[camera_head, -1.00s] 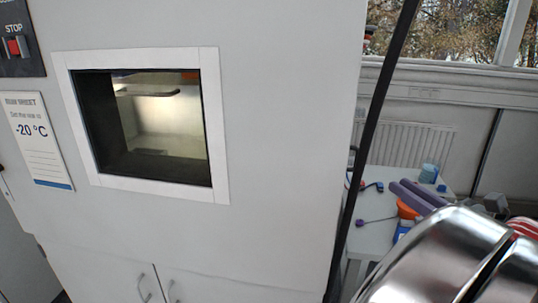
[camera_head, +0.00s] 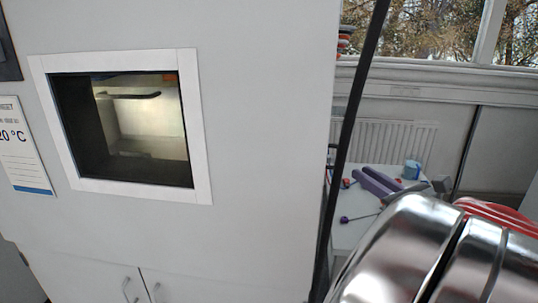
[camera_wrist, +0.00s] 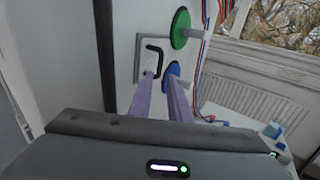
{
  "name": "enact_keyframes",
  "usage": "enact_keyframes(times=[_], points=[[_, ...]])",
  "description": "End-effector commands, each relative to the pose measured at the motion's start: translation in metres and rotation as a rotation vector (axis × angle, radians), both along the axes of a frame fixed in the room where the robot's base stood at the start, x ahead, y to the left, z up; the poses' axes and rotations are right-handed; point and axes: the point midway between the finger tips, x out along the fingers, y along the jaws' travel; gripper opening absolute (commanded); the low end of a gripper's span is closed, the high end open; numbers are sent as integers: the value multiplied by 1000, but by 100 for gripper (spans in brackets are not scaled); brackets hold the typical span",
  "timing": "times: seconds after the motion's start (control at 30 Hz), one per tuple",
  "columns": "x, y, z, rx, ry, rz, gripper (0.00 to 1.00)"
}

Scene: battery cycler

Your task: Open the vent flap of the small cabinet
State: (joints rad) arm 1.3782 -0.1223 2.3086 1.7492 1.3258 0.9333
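In the wrist view, a light square panel with a grey frame (camera_wrist: 138,62), which looks like the vent flap, is on the pale cabinet wall and appears closed. A black bent handle (camera_wrist: 157,48) is on it. My gripper (camera_wrist: 161,78) has two long purple fingers pointing toward the panel, with a gap between them and nothing held. The left fingertip overlaps the lower end of the handle in the picture; I cannot tell whether they touch. In the head view, two purple bars (camera_head: 376,182) beyond my shiny arm look like the same fingers.
Coloured cables (camera_wrist: 206,35) hang to the right. A large cabinet with a window (camera_head: 125,130) fills the head view's left.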

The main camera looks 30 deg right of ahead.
Motion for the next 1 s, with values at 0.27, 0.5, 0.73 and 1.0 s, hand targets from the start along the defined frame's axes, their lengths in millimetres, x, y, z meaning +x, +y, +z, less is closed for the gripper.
enact_keyframes(times=[0.27,0.5,0.73,1.0], points=[[33,-3,0,1,1,3,17],[61,-6,0,0,1,2,17],[90,-10,-1,1,1,1,17],[110,-13,0,0,0,-2,17]])
